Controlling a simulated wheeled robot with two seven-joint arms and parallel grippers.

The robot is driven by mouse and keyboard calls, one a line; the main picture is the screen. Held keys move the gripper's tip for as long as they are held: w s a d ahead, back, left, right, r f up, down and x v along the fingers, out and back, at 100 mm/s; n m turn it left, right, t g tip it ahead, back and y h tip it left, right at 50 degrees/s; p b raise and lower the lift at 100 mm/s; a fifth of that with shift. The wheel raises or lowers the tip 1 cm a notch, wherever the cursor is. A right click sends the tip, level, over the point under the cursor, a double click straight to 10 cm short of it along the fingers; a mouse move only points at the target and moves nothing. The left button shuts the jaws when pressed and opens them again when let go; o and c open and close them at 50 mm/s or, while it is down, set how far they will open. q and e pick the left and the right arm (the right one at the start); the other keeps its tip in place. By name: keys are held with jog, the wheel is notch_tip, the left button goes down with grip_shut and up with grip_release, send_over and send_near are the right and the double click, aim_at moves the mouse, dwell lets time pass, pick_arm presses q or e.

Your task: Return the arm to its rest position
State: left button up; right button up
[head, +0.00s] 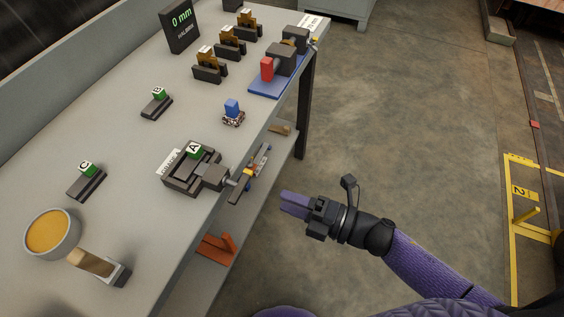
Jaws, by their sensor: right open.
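My right gripper (294,203) shows in the head view, beyond the table's right edge and over the floor. Its purple fingers point left toward the table, and nothing is seen between them. It is apart from the table and everything on it. My right arm (430,268) comes in from the lower right. My left gripper does not show.
The grey table (110,140) carries a dark vise (210,176) with a block marked A, whose handle juts past the edge. Blocks B (157,103) and C (87,180), a bowl (51,232) and a blue-based fixture (278,82) stand there.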

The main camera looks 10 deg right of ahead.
jog(key=s+d+f+m+g+h, duration=0.1)
jog(key=s+d+f+m+h, duration=0.25)
jog(key=f+m, duration=0.3)
jog(key=s+d+f+m+h, duration=0.2)
jog(key=d+f+m+h, duration=0.25)
jog(key=f, duration=0.35)
jog(key=s+d+f+m+g+h, duration=0.1)
jog(key=s+d+f+m+h, duration=0.25)
jog(key=f+m, duration=0.3)
jog(key=s+f+m+g+h, duration=0.2)
jog(key=s+f+m+g, duration=0.2)
jog(key=s, duration=0.8)
jog(key=s+d+f+m+g+h, duration=0.1)
jog(key=s+f+m+g, duration=0.3)
jog(key=s, duration=0.8)
jog(key=shift+s+d+f+g+h, duration=0.2)
jog(key=shift+s+f+g+h, duration=0.2)
jog(key=shift+g, duration=0.2)
jog(key=shift+w+m, duration=0.1)
jog(key=shift+m, duration=0.15)
